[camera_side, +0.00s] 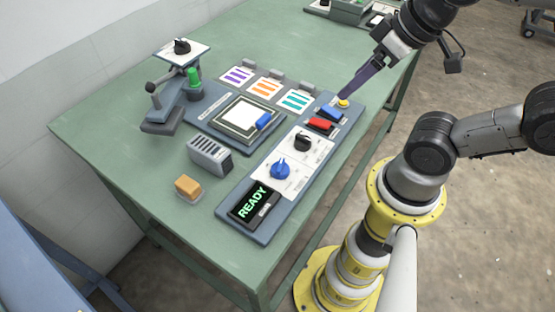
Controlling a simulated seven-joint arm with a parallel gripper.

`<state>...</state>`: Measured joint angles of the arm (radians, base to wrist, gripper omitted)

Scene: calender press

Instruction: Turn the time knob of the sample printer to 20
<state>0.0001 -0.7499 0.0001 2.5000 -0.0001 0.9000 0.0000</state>
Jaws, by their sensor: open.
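A blue-grey control panel (226,212) lies along the table's right side. It carries a blue knob (281,169) and a black knob (302,142), each on a white dial plate. Their labels and numbers are too small to read, so I cannot tell which is the time knob. A display (254,202) at the near end reads READY in green. Another black knob (182,46) sits on a white plate on top of the press at the back left. My gripper (343,98), with long purple fingers, is open at the panel's far end, apart from all these knobs.
A red rocker (320,124), a blue rocker (331,113) and a yellow button (343,103) lie close to my fingertips. Left of the panel are a slotted grey box (209,154), an orange block (188,187) and a framed white plate (240,118). The table's near left is clear.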

